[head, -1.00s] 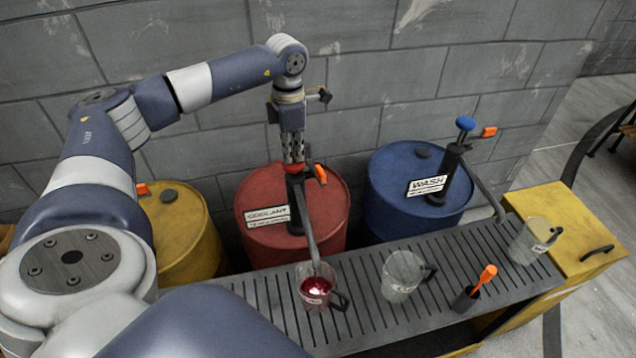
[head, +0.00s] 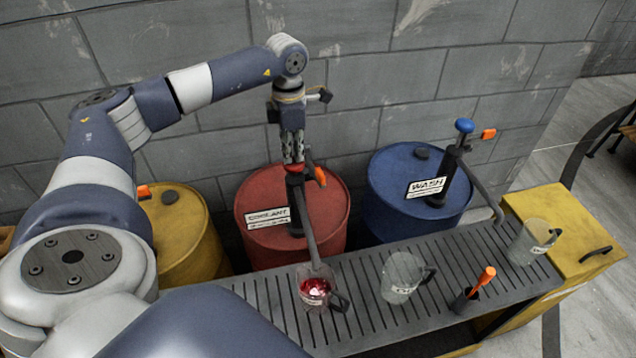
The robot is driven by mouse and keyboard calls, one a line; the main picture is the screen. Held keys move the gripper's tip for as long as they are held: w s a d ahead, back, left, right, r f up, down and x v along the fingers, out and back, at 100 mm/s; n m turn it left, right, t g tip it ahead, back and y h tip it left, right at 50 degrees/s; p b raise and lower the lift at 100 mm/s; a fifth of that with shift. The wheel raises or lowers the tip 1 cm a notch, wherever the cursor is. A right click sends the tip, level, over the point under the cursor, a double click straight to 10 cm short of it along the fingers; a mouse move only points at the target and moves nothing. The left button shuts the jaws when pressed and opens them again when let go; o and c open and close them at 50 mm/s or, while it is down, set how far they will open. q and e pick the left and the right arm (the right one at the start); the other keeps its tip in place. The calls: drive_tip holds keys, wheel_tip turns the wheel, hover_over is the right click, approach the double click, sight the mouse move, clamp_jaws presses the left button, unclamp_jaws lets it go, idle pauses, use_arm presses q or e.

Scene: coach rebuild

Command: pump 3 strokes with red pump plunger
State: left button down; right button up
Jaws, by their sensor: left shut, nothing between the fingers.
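The red pump plunger (head: 294,169) sits on top of the dark coolant pump on the red drum (head: 330,203). Only a thin part of its red knob shows under my left gripper (head: 293,160). That gripper points straight down with its fingers shut and empty, at the top of the plunger and seemingly touching it. The pump's grey spout (head: 308,235) reaches down to a clear jug (head: 312,290) on the slatted bench. Red liquid shows in this jug. My right gripper is not in view.
A blue drum (head: 385,190) with a blue-knobbed pump (head: 464,126) stands to the right, a yellow drum (head: 180,235) to the left. Clear jugs (head: 402,275) (head: 530,240) and an orange-handled tool in a dark holder (head: 466,298) stand on the bench (head: 365,315). A block wall is close behind.

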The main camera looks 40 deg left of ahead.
use_arm(q)
drive_tip(key=shift+r+p, duration=1.95)
drive_tip(key=shift+r, duration=0.9)
wheel_tip(320, 180, up, 6)
drive_tip(key=p, duration=0.4)
drive_tip(key=shift+f, duration=0.1)
